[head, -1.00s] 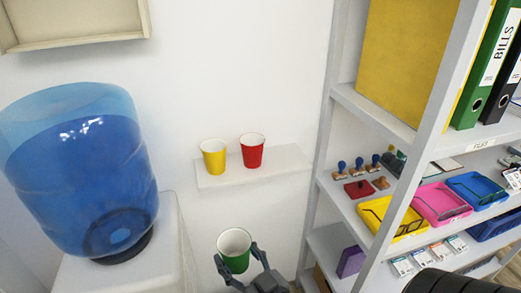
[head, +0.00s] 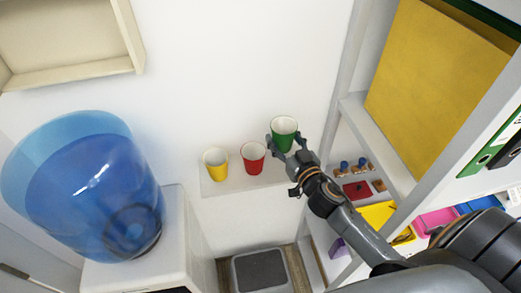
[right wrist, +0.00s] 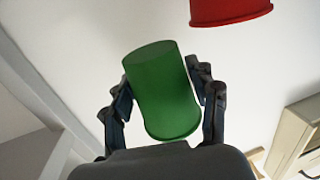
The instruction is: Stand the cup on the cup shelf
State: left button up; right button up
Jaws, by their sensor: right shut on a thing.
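The green cup (head: 284,137) is upright in my right gripper (head: 288,148), right of the red cup and higher in the head view. The cup shelf (head: 236,186) is a small white board on the wall. The green cup appears to be above its right end; I cannot tell the gap. In the right wrist view the green cup (right wrist: 165,92) sits between both fingers (right wrist: 167,98), rim toward the bottom of the picture. My left gripper is not in view.
A yellow cup (head: 216,170) and a red cup (head: 253,163) stand on the shelf; the red one also shows in the right wrist view (right wrist: 229,10). A water cooler (head: 90,190) is at left. An office rack (head: 352,110) stands close at right.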

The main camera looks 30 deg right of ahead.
jog(key=shift+w+d+f, duration=0.1)
jog(key=shift+w+d, duration=0.4)
jog(key=shift+w, duration=0.15)
jog(key=b, duration=0.4)
send_over(282, 164)
notch_tip(282, 164, down, 5)
jog(key=shift+s+r, duration=0.1)
jog(key=shift+r, duration=0.05)
jog(key=shift+f, duration=0.3)
notch_tip(282, 164, down, 4)
jog(key=b, duration=0.4)
jog(key=shift+r, duration=0.2)
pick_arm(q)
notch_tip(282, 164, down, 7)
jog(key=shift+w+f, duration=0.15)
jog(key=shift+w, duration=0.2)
pick_arm(e)
jog(key=shift+f, duration=0.1)
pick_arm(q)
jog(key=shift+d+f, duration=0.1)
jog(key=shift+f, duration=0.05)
pick_arm(e)
jog(key=o, duration=0.8)
jog(key=shift+c, duration=0.2)
